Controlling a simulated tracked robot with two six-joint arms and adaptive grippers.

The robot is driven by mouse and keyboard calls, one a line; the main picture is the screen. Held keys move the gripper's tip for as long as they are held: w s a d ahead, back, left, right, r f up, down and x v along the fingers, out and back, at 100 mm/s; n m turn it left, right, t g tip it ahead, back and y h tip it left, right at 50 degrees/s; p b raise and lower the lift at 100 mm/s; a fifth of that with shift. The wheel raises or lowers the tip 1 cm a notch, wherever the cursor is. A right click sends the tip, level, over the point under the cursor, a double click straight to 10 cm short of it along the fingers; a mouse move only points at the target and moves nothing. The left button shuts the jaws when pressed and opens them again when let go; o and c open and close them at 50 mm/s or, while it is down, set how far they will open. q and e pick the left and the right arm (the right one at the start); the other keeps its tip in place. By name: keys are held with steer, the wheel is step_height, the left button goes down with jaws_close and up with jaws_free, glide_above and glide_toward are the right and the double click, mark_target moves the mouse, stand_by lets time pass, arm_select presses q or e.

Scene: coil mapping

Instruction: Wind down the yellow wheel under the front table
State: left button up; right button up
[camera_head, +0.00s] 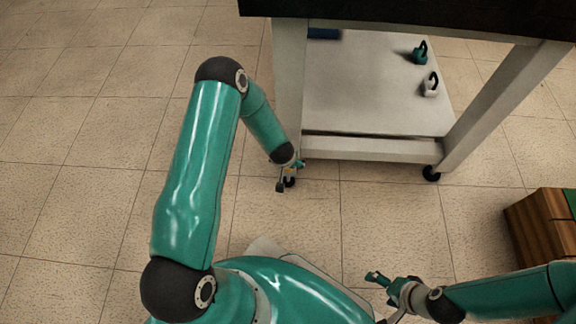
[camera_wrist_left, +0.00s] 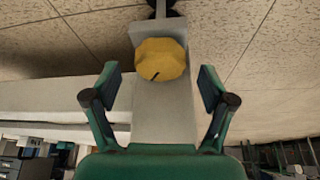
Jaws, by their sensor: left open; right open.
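The yellow wheel (camera_wrist_left: 162,59) sits on the table leg (camera_wrist_left: 163,112) in the left wrist view, with a dark line on its lower face. My left gripper (camera_wrist_left: 160,84) is open, its two fingers on either side of the leg and the wheel between their tips, apart from both. In the head view my left gripper (camera_head: 286,180) is small at the foot of the front table's (camera_head: 378,150) left leg, and the wheel is mostly hidden there. My right gripper (camera_head: 379,280) is open and empty above the floor, at the lower right.
A green weight (camera_head: 420,54) and a white weight (camera_head: 430,84) stand on the table's lower shelf, with a blue thing (camera_head: 324,33) at its back left. A black caster (camera_head: 431,173) is under the right leg. A wooden box (camera_head: 541,228) stands at right. The floor at left is clear.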

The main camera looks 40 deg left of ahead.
arm_select(q)
steer(key=shift+w+a+f, duration=0.1)
steer(key=shift+w+f, duration=0.15)
steer(key=shift+f, duration=0.4)
steer(key=c, duration=1.2)
steer(key=shift+o, duration=0.2)
steer(key=shift+m+h, duration=0.3)
steer(key=shift+m, duration=0.5)
steer(key=o, duration=1.2)
steer(key=shift+c, duration=0.2)
steer(key=shift+r, duration=0.1)
